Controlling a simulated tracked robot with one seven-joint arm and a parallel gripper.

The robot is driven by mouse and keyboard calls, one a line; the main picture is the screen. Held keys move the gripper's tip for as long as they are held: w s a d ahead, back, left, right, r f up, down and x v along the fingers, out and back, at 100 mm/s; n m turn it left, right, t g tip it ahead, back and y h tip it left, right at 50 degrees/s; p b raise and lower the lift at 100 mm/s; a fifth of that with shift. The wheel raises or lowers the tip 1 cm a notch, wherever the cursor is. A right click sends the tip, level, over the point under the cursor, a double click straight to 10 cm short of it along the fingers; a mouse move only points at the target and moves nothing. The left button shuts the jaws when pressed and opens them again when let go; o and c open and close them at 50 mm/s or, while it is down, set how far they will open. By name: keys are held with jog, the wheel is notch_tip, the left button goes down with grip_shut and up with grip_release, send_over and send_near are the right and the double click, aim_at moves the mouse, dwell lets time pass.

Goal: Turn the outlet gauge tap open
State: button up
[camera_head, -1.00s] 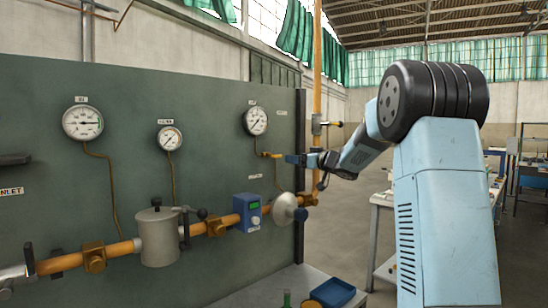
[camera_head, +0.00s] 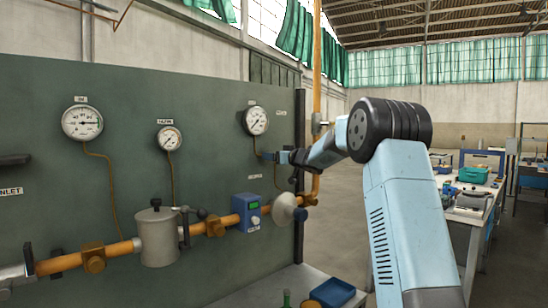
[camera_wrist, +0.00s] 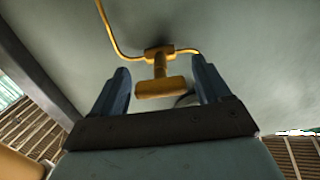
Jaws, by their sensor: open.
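The outlet gauge tap (camera_wrist: 160,88) is a small yellow tap with a flat bar handle on a thin yellow pipe, seen in the wrist view. My gripper (camera_wrist: 163,85) is open, with one blue finger on each side of the tap handle. The handle sits between the fingers, with visible gaps on both sides. In the head view my gripper (camera_head: 268,156) is at the panel below the right-hand gauge (camera_head: 256,121), and it hides the tap there.
The green panel (camera_head: 215,165) carries two more gauges (camera_head: 82,122) to the left. Below runs an orange pipe (camera_head: 120,248) with a grey pot (camera_head: 157,238), a blue meter (camera_head: 248,212) and a round grey disc (camera_head: 285,208). A vertical orange pipe (camera_head: 316,70) stands at the panel's right edge.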

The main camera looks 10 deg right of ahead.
jog(key=shift+w+a, duration=0.2)
jog(key=shift+w, duration=0.15)
jog(key=c, duration=1)
jog(key=shift+c, duration=0.2)
